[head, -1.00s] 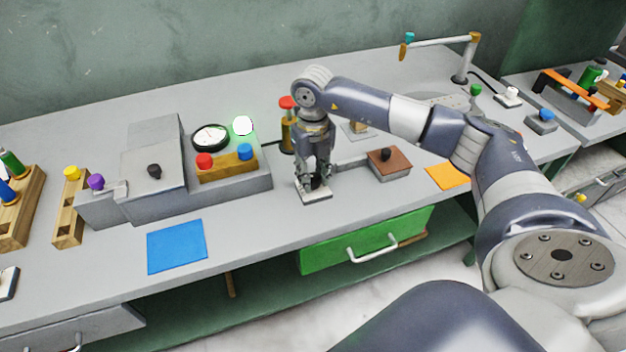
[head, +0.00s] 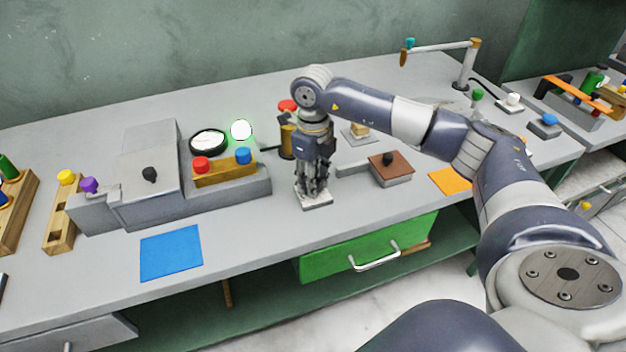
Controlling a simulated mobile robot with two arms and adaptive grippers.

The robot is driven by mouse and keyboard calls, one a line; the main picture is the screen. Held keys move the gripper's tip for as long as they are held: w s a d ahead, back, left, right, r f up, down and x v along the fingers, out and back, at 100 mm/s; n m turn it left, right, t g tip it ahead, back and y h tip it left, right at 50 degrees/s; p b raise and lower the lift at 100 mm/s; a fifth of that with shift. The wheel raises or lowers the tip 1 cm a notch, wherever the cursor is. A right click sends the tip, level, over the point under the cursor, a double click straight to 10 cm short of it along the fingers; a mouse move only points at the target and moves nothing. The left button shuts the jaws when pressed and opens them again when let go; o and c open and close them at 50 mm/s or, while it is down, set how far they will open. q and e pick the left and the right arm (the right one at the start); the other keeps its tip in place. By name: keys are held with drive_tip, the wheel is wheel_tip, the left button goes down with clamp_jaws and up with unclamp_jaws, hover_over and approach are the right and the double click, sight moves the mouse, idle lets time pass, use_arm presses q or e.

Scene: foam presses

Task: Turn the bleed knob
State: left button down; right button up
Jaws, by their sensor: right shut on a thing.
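My right gripper (head: 314,192) points straight down at the front middle of the bench. Its fingers are shut on a small dark knob, which I take as the bleed knob; the fingers now hide nearly all of it. The knob stands on a small pale square plate (head: 318,204) on the grey bench top. The grey press (head: 150,205) stands to the left, with a round gauge (head: 208,142), a lit white lamp (head: 241,130), and red (head: 201,164) and blue (head: 243,155) buttons. My left gripper is out of view.
A red-topped brass cylinder (head: 287,140) stands close behind the gripper. A brown-topped block (head: 391,168) with a black knob is close to its right. A blue mat (head: 171,252) and an orange mat (head: 450,180) lie flat. A green drawer (head: 335,262) is below.

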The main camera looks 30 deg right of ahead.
drive_tip(key=o, duration=1.1)
drive_tip(key=shift+c, duration=0.2)
drive_tip(key=shift+r, duration=0.15)
wheel_tip(320, 180, up, 12)
